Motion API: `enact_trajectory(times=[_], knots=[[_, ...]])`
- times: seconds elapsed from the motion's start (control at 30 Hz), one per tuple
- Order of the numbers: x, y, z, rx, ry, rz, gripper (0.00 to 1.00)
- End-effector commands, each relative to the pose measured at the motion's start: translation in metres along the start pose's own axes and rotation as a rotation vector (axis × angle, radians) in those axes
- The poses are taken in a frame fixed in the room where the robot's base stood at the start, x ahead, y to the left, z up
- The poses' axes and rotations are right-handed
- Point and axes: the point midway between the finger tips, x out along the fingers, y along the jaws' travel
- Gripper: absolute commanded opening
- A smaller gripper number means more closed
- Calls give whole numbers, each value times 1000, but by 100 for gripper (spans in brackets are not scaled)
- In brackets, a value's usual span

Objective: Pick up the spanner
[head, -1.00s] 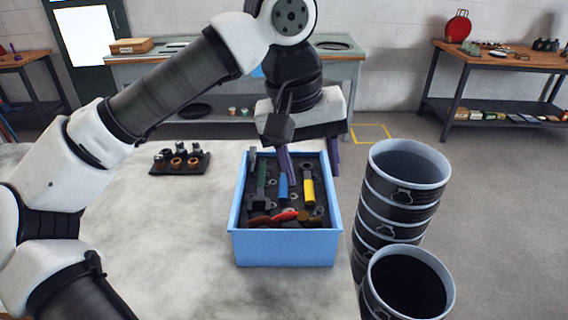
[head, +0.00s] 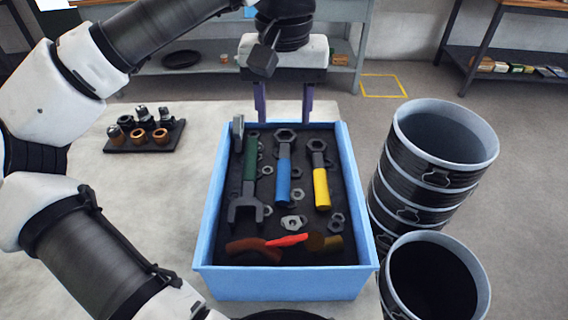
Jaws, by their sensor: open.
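A blue crate (head: 282,284) stands on the pale worktop with tools and nuts on its dark floor. A green-handled spanner (head: 244,210) lies lengthwise at its left, with a grey open jaw at the near end. To its right lie a blue-handled tool (head: 283,182) and a yellow-handled tool (head: 321,187), each with a grey ring-like head at the far end. I cannot tell which one the task means. My gripper (head: 284,106) is open and empty, its two purple fingers pointing down at the crate's far edge, apart from the tools. The fingertips are partly hidden near that edge.
Brown and red-handled items (head: 287,240) lie at the crate's near end. Stacked dark buckets (head: 441,150) stand close on the right. A small black tray (head: 146,141) with fittings sits on the worktop at left; the worktop between is clear.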

Motion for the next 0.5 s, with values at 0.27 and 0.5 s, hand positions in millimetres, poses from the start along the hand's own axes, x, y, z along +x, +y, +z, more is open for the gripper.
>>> enact_trajectory(times=[0.27, 0.5], knots=[[51, 0, 1, 1, -3, 1, 50], [78, 0, 1, 1, -2, 2, 50]])
